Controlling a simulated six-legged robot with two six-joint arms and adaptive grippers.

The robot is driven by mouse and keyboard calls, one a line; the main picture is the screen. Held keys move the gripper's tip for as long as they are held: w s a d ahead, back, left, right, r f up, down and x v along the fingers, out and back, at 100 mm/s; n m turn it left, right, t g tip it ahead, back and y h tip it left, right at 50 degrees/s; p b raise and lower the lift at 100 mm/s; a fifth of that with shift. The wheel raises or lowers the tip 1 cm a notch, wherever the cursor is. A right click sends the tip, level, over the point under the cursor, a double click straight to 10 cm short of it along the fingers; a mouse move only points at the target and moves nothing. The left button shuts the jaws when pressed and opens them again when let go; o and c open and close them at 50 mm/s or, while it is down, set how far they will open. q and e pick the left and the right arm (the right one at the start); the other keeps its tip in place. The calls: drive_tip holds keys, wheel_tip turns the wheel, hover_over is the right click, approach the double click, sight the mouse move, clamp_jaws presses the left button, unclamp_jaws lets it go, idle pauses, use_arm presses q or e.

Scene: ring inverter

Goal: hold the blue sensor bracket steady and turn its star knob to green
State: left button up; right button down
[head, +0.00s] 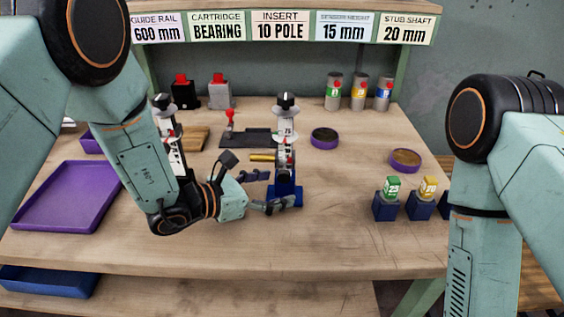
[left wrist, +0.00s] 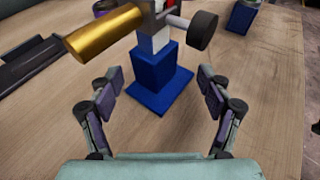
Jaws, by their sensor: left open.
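The blue sensor bracket (head: 288,186) stands upright on the bench, with a scaled white-and-black post above its blue base. A black knob (head: 287,100) tops the post. In the left wrist view the blue base (left wrist: 160,88) is ahead of the gripper, with a brass cylinder (left wrist: 103,33) on its left and a dark round knob (left wrist: 202,30) on a shaft at its right. I cannot tell which is the star knob, and no green mark is clear. My left gripper (head: 270,191) is open, its fingers apart on either side of the base; contact is unclear. My right gripper is out of view.
A second scaled post (head: 168,130) stands behind my left arm. A purple tray (head: 68,196) lies at left. Blue blocks with green (head: 386,207) and yellow (head: 421,207) tops stand at right. Purple round dishes (head: 324,137) lie behind. The front bench is clear.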

use_arm(q)
drive_tip(key=shift+x, duration=1.1)
drive_tip(key=shift+a, duration=0.1)
drive_tip(key=c, duration=1.3)
